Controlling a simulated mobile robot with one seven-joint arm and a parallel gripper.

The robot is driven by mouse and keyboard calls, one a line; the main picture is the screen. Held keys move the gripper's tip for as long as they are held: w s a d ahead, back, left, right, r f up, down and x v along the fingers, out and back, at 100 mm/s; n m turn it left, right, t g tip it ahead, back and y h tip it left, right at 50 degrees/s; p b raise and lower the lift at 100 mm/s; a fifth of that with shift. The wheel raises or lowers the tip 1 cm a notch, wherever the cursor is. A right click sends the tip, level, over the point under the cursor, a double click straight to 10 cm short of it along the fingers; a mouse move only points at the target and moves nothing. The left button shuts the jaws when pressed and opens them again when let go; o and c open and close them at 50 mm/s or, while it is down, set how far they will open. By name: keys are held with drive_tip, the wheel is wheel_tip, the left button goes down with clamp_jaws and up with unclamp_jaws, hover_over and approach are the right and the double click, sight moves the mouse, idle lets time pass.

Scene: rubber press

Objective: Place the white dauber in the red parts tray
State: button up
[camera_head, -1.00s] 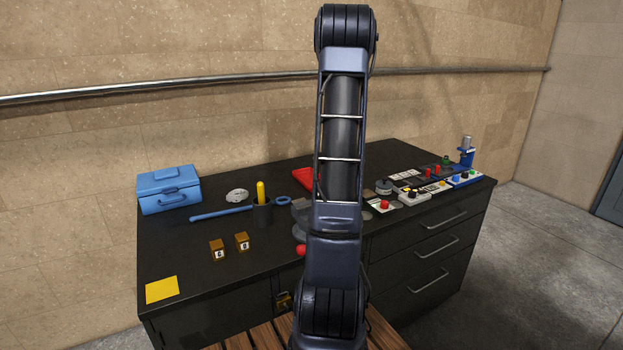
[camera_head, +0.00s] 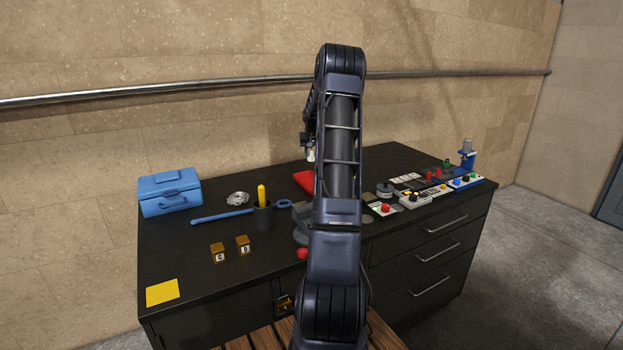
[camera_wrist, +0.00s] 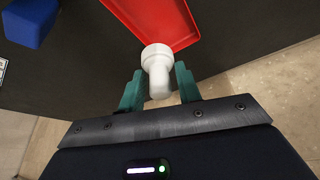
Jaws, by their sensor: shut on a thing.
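My gripper (camera_wrist: 159,73) has green fingers on both sides of the white dauber (camera_wrist: 157,58) and is shut on it. The dauber's round wide end faces away from my palm, and its narrower part is between the fingers. The red parts tray (camera_wrist: 188,40) lies on the dark bench top just beyond the dauber in the wrist view. In the head view the tray (camera_head: 304,181) is partly hidden by my arm. There the dauber (camera_head: 311,155) shows small beside my arm, raised above the bench.
A blue toolbox (camera_head: 170,192) stands at the bench's back left. A dark cup (camera_head: 263,212) with a yellow item stands left of my arm. Several control boxes and buttons crowd the right. A blue block (camera_wrist: 31,22) shows in the wrist view's corner.

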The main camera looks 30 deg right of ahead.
wheel_tip(320, 180, down, 12)
drive_tip(key=shift+f, duration=0.25)
idle(0.3)
drive_tip(key=shift+f, duration=0.2)
drive_tip(key=o, duration=1)
drive_tip(key=shift+r, duration=0.1)
